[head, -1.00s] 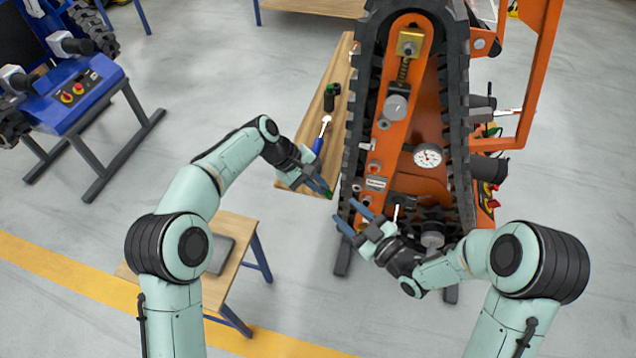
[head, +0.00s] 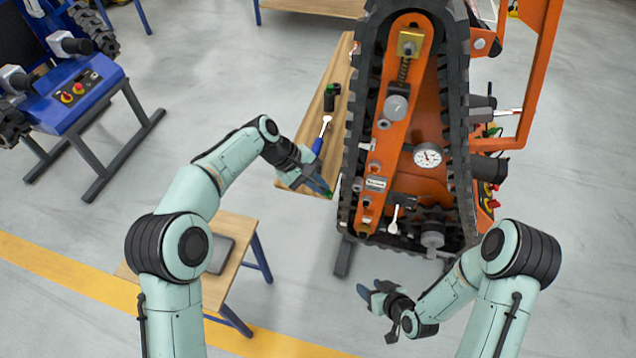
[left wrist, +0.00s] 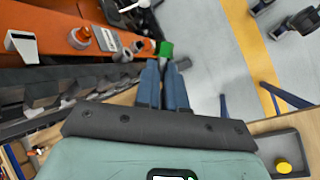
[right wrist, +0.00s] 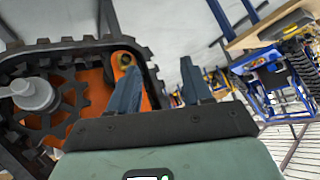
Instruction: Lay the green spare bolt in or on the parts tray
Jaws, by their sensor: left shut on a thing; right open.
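The green spare bolt (left wrist: 166,49) shows its green end just beyond the closed fingertips of my left gripper (left wrist: 160,68) in the left wrist view. In the head view the bolt (head: 329,195) is a small green spot at the tips of my left gripper (head: 321,187), beside the track's lower left edge. The grey parts tray (head: 221,250) lies on the small wooden table, partly hidden by my left arm. In the left wrist view the tray (left wrist: 268,146) holds a yellow piece. My right gripper (right wrist: 161,68) is open and empty, low in front of the track.
The orange tracked carrier (head: 420,110) stands upright in the centre. A long wooden bench (head: 300,155) at its left holds a blue-handled wrench (head: 321,135) and a dark cylinder (head: 331,97). The small table (head: 235,280) stands nearer, with open floor between it and the carrier.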

